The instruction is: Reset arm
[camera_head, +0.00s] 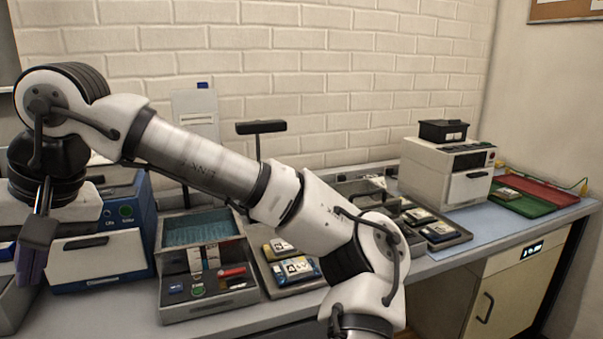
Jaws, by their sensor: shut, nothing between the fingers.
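My arm spans the view from the lower right to the upper left, in front of the bench. My gripper (36,255) hangs at the far left end of the arm, pointing down in front of the white-and-blue machine. Its fingers are shut and nothing shows between them. The gripper is seen side-on, partly against the machine's left edge.
A blue-and-white machine (98,257) stands at left. Beside it are a grey device with a teal basin (200,230) and a tray of labelled packs (292,268). A white boxy machine (446,176), a green tray (520,206) and a red tray (548,190) are at right.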

